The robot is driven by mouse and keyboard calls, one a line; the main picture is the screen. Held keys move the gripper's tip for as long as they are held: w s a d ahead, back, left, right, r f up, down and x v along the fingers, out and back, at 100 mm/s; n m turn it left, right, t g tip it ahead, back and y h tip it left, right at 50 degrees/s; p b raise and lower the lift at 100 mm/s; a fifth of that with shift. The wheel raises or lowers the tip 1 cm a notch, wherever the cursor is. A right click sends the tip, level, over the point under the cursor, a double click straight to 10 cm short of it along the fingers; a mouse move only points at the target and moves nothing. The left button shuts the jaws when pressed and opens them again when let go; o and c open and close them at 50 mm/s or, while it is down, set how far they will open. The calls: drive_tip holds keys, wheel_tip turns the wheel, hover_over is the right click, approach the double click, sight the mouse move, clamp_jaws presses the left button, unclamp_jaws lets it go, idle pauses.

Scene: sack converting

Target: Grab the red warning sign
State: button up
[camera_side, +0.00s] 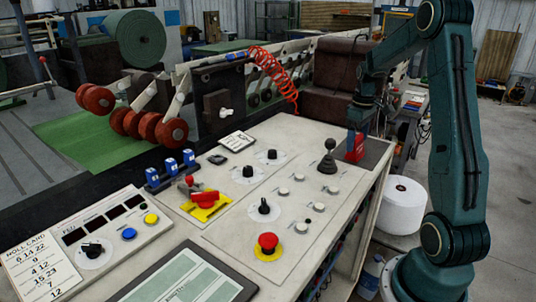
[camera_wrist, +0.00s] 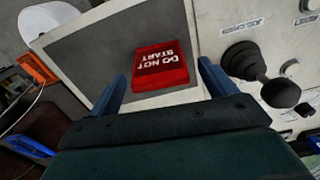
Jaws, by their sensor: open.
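The red warning sign (camera_wrist: 165,58) is a small red block with white "DO NOT START" lettering, upside down in the wrist view. It sits on a dark grey mat (camera_wrist: 95,50) on the console top. In the side view the sign (camera_side: 358,154) is at the console's far right corner, partly hidden by a blue finger. My gripper (camera_wrist: 161,71) is open, with its blue fingers on either side of the sign and a gap on each side. In the side view my gripper (camera_side: 355,133) is low over the sign. Whether the fingers touch the mat is unclear.
A black joystick (camera_side: 328,160) stands just left of the sign in the side view. White buttons, black knobs and a red emergency button (camera_side: 268,243) cover the console (camera_side: 230,255). A white roll (camera_side: 402,205) stands on the floor beyond the right edge.

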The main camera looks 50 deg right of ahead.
sight(358, 136)
drive_tip(key=shift+f, duration=0.35)
drive_tip(key=c, duration=1.1)
drive_tip(key=shift+r, duration=0.1)
wheel_tip(358, 136, up, 20)
drive_tip(key=shift+f, duration=0.1)
idle(0.7)
